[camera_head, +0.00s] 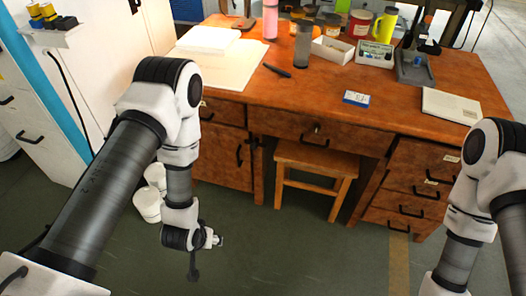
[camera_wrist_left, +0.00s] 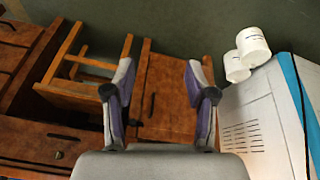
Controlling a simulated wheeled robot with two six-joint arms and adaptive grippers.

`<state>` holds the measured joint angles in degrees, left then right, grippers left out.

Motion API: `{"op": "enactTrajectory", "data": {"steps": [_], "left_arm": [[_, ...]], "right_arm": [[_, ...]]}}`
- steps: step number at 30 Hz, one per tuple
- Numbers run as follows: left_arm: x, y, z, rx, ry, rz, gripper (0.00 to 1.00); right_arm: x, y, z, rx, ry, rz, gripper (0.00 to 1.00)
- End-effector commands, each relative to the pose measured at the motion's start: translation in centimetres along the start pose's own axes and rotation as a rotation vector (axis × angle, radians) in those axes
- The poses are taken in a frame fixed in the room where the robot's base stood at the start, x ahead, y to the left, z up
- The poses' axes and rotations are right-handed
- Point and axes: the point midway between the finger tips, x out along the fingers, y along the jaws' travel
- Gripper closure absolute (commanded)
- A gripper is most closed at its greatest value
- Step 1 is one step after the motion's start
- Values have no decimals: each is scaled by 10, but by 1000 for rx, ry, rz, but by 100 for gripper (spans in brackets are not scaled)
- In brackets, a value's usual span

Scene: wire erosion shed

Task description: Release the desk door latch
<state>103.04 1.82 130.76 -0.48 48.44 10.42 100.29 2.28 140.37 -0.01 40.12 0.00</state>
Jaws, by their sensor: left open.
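The wooden desk (camera_head: 320,105) has a door (camera_head: 222,156) at its lower left with a dark curved handle (camera_head: 239,155). A small dark fitting, possibly the latch, shows by the door's right edge, too small to make out. In the left wrist view the door (camera_wrist_left: 170,85) and its handle (camera_wrist_left: 152,104) appear beyond my fingers. My left gripper (camera_head: 207,240) hangs low in front of the desk, apart from the door. In its wrist view the two fingers (camera_wrist_left: 158,80) are spread with nothing between them. My right arm is at the right edge; its gripper is out of view.
A wooden stool (camera_head: 315,163) stands in the knee space, right of the door. White canisters (camera_head: 147,205) stand on the floor beside my left arm, near a white cabinet (camera_head: 110,55). Drawers (camera_head: 405,190) fill the desk's right side. Floor in front is clear.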

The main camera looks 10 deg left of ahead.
Motion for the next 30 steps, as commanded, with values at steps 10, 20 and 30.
{"op": "enactTrajectory", "data": {"steps": [10, 20, 30], "left_arm": [[190, 46, -192, -335, 726, 312, 44], [183, 72, -287, -481, 1060, 605, 44], [200, 84, -338, -483, 1067, 612, 44]], "right_arm": [[235, 2, 1, 1, -2, 0, 60], [314, 2, 0, 0, -1, 0, 60], [335, 2, 0, 0, 0, 0, 60]]}}
